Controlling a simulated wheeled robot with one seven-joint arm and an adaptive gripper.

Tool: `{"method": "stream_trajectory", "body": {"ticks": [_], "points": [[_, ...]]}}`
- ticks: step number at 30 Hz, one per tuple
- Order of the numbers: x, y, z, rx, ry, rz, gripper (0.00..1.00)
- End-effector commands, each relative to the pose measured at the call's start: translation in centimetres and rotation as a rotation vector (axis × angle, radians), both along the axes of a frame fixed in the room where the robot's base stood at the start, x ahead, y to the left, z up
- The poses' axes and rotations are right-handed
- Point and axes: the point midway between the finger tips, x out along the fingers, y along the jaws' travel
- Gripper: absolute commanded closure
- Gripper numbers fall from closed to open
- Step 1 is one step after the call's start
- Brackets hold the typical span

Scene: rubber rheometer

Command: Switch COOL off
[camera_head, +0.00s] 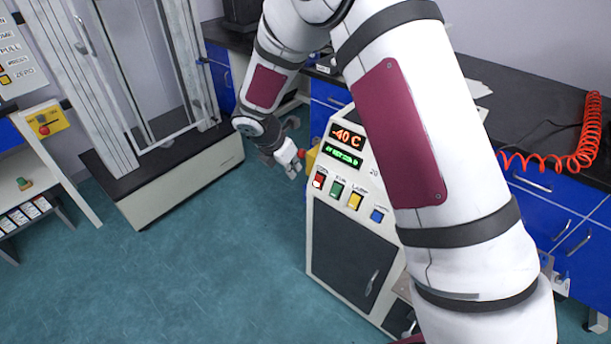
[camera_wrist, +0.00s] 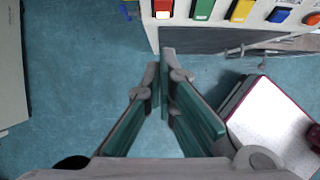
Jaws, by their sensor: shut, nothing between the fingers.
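The grey machine's sloped panel (camera_head: 327,204) carries a row of coloured rocker switches. The red switch (camera_head: 319,180) is at the left end, under a small label that seems to read COOL; a pale part shows at its lower edge. In the wrist view the red switch (camera_wrist: 162,6) is at the top edge, partly cut off. My gripper (camera_head: 299,158) is shut and empty, just left of and above the red switch in the head view. In the wrist view my gripper's fingertips (camera_wrist: 160,68) are together below the red switch in the picture, apart from it.
Green (camera_head: 337,189), yellow (camera_head: 355,201) and blue (camera_head: 377,215) switches sit to the right of the red one. A display (camera_head: 347,138) above reads -40 C. A tall framed machine (camera_head: 180,175) stands to the left. Open floor (camera_head: 220,260) lies between.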

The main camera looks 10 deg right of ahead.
Motion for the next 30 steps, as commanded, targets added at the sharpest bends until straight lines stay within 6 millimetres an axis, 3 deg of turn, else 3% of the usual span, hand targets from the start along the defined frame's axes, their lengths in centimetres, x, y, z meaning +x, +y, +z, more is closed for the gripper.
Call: {"method": "stream_trajectory", "body": {"ticks": [5, 17, 24, 30], "points": [[0.5, -0.8, -2.0, -0.001, 0.003, -0.003, 1.0], [2.4, -3.6, -8.9, -0.002, 0.003, -0.003, 1.0], [4.2, -5.9, -9.8, 0.001, 0.001, -0.004, 1.0], [4.7, -6.5, -10.1, 0.001, -0.001, -0.002, 1.0]]}}
